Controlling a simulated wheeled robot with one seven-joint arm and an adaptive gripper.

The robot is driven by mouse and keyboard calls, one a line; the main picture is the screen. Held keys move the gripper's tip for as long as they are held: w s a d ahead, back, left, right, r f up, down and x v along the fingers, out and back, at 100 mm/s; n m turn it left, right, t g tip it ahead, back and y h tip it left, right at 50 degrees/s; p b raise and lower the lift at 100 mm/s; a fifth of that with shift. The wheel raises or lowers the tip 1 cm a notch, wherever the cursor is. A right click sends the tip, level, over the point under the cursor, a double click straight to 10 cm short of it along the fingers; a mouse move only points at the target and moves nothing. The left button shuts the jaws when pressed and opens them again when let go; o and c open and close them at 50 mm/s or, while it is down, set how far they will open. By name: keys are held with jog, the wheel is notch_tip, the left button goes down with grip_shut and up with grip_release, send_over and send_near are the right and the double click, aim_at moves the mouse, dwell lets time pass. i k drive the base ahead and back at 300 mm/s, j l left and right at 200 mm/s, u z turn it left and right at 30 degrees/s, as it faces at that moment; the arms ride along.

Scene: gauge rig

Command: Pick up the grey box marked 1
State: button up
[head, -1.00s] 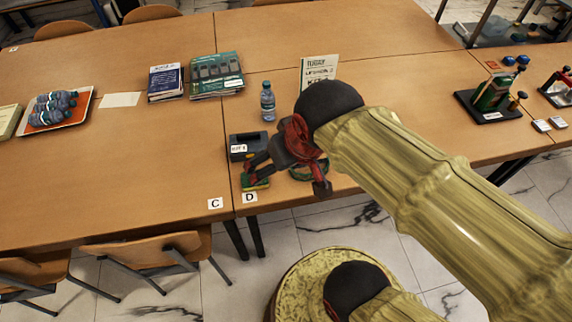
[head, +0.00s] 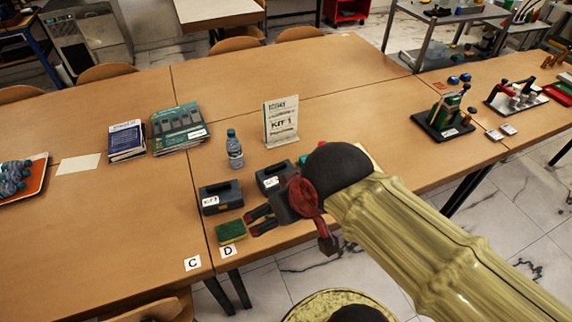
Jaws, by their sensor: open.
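A dark grey box (head: 228,192) with a handle and a white label stands on the table near the front edge, above the D tag. Its label seems to read KIT 1, but the print is small. A second dark grey box (head: 272,172) stands to its right, partly hidden by my arm; its label is too small to read. My gripper (head: 255,221) is open and empty, its fingers pointing left. It is in front of and right of the first box, just right of a green and yellow sponge (head: 231,231).
A water bottle (head: 234,150) and an upright KIT 1 sign (head: 281,122) stand behind the boxes. Books (head: 180,127) lie to the left. A black-based device (head: 443,120) stands at the right.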

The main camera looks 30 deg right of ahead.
aim_at(267, 178)
jog(key=z, duration=0.5)
jog(key=l+u, duration=0.25)
jog(key=l, duration=0.25)
jog(key=k+l+u, duration=0.1)
jog(key=l+u, duration=0.15)
jog(key=l, duration=0.2)
jog(key=k+l+u, duration=0.1)
jog(key=l+u, duration=0.2)
jog(key=l, duration=0.15)
